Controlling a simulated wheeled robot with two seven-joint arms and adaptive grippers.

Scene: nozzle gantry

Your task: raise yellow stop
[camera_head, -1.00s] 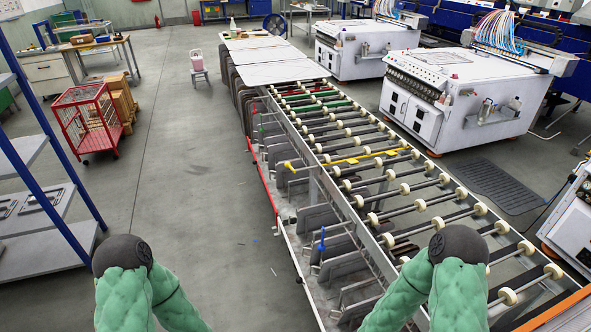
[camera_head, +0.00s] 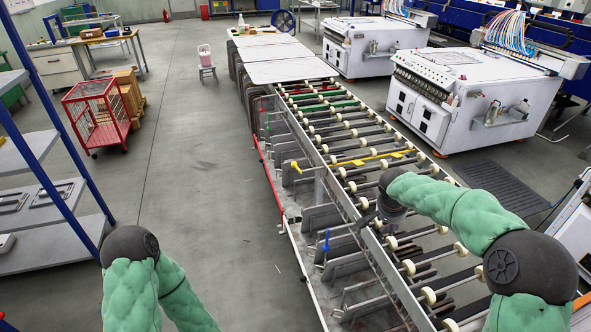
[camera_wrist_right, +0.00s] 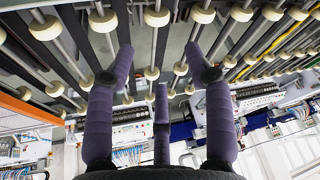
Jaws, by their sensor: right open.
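The yellow stop is a thin yellow bar lying across the roller conveyor (camera_head: 372,157) in the head view, with a yellow knob (camera_head: 296,166) at its left end beside the conveyor's side rail. A yellow bar also shows at the right of the right wrist view (camera_wrist_right: 250,69). My right gripper (camera_head: 370,222) is over the conveyor's left part, nearer to me than the yellow bar and apart from it. In the right wrist view its purple fingers (camera_wrist_right: 160,65) are spread and empty, with rollers beyond them. My left gripper is not in view; only my left arm shows at bottom left.
A blue lever (camera_head: 326,240) stands nearer on the conveyor's left side, and a red bar (camera_head: 268,178) runs along that side. Green bars (camera_head: 325,107) lie farther along. White machines (camera_head: 455,95) stand to the right. The floor left of the conveyor is clear.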

